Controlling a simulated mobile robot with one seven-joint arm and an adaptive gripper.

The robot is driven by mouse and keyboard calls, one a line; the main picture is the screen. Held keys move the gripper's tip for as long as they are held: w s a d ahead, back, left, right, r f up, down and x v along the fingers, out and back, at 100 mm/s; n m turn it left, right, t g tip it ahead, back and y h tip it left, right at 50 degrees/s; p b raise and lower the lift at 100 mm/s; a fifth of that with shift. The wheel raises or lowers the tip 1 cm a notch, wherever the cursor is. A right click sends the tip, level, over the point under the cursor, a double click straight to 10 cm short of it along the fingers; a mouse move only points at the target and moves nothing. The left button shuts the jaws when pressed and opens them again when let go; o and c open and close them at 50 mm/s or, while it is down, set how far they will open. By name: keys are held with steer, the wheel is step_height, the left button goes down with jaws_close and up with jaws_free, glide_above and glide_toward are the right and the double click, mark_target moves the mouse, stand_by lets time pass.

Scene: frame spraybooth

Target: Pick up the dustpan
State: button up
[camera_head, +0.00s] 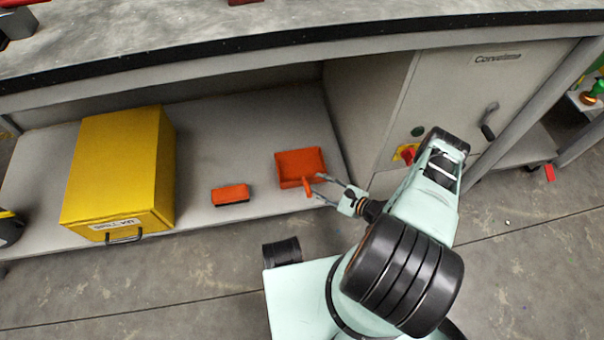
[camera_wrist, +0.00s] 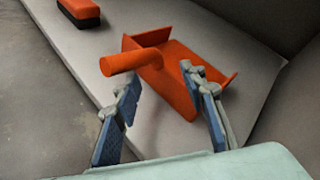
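The orange dustpan (camera_head: 300,164) lies on the lower shelf of the workbench, near the shelf's right end. Its handle points toward the front edge. In the wrist view the dustpan (camera_wrist: 180,72) lies ahead of my fingers, with its round handle (camera_wrist: 120,60) pointing to the left and toward the camera. My gripper (camera_head: 322,188) is open at the front of the dustpan, beside the handle. In the wrist view my gripper (camera_wrist: 160,100) has its two blue-padded fingers spread apart with nothing between the pads. I cannot tell whether a fingertip touches the dustpan.
An orange and black brush-like block (camera_head: 230,194) lies left of the dustpan. A yellow box (camera_head: 120,170) with a handle stands further left on the shelf. The bench top (camera_head: 200,28) overhangs the shelf. A grey cabinet (camera_head: 455,95) stands at the right.

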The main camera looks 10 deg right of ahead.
mark_target(310, 181)
steer(key=b+x, duration=0.1)
steer(key=x, duration=0.3)
steer(key=shift+w+a+f+b, duration=0.1)
steer(key=shift+w+a+b, duration=0.05)
steer(key=shift+a+b, duration=0.2)
jaws_close()
